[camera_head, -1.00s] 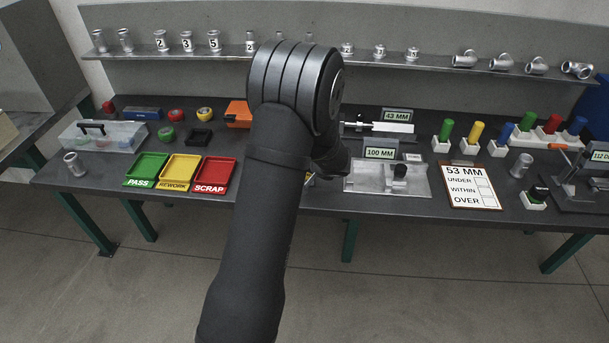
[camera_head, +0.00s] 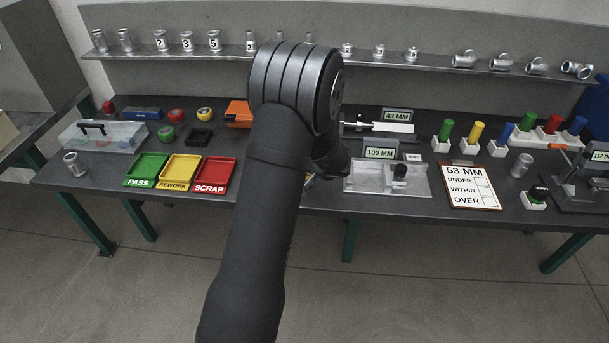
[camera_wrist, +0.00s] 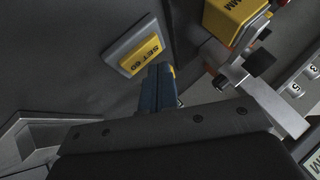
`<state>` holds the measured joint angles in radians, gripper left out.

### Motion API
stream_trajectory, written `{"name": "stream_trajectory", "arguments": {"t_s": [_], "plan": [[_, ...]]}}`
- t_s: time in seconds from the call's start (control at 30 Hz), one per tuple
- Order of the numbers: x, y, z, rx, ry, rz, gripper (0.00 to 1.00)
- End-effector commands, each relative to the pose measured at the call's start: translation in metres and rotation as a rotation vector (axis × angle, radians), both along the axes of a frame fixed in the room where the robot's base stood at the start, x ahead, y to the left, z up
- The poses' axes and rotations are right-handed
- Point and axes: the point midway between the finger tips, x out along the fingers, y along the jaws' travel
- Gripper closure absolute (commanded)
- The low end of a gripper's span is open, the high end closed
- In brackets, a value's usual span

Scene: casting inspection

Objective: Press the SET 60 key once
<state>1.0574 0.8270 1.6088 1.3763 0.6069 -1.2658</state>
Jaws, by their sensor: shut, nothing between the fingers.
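The SET 60 key (camera_wrist: 140,54) is a yellow key with black lettering on a grey housing, in the upper middle of the wrist view. My gripper (camera_wrist: 160,72) shows there as blue fingers closed together with nothing between them. Its tips are by the lower right end of the key; I cannot tell whether they touch it. In the head view my arm hides the gripper and the key.
A yellow gauge display (camera_wrist: 232,18) with a metal jaw (camera_wrist: 262,100) is close to the right of the fingers. In the head view, the PASS (camera_head: 147,170), REWORK (camera_head: 179,172) and SCRAP (camera_head: 214,175) trays lie left of my arm.

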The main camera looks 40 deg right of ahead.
Motion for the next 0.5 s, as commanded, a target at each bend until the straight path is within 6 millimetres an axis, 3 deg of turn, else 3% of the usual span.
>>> {"name": "stream_trajectory", "arguments": {"t_s": [0.5], "plan": [[0.0001,0.0001,-0.0067,0.001,0.0,-0.001,1.0]]}}
